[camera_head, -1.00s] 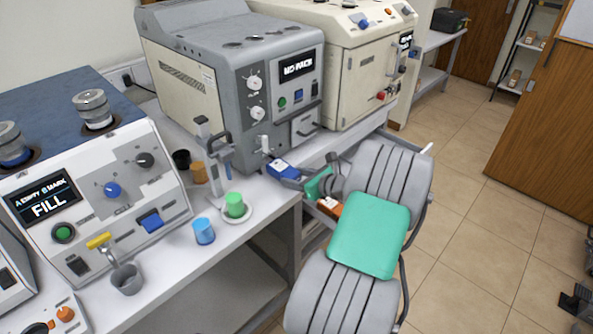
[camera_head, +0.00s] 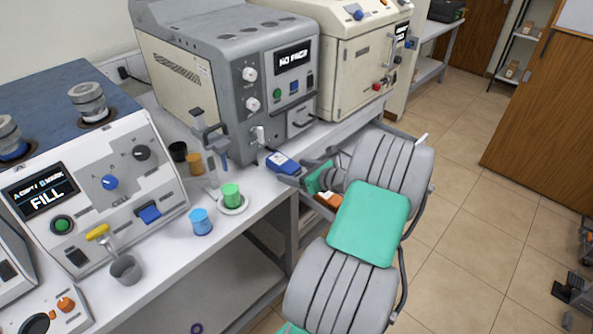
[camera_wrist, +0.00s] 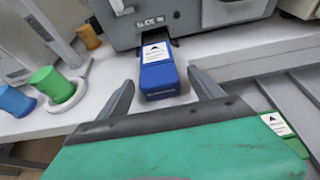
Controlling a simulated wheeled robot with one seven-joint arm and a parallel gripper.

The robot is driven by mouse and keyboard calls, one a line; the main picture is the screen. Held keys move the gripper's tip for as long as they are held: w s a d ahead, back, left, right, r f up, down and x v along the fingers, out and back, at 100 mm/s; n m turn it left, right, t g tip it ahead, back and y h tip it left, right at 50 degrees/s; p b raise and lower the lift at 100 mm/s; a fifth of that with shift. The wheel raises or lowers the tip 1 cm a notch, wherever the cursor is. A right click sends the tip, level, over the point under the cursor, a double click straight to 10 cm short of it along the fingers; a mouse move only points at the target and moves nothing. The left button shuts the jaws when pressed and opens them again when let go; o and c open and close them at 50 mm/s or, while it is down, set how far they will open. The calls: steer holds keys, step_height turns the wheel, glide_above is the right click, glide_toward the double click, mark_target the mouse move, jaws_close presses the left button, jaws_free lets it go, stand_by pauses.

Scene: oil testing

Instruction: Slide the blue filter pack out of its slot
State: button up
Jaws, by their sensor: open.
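The blue filter pack (camera_head: 281,162) sticks out of the front slot of the grey machine (camera_head: 233,75), whose screen appears to read "NO PACK". In the wrist view the pack (camera_wrist: 158,75) has a white label with a black arrow on top; its far end is hidden in the slot under the words "SLIDE IN". My gripper (camera_wrist: 162,84) is open. Its two dark fingers lie either side of the pack's near end, with a visible gap on each side. In the head view my gripper (camera_head: 290,180) is just in front of the pack, partly hidden by my arm.
A green cup (camera_head: 231,195) on a white dish and a blue cup (camera_head: 200,222) stand left on the bench. An orange pack (camera_head: 329,200) and a green labelled pack (camera_wrist: 279,124) lie right of my gripper. A cream machine (camera_head: 352,52) stands behind.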

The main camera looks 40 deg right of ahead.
steer(key=v, duration=0.8)
steer(key=shift+w, duration=0.1)
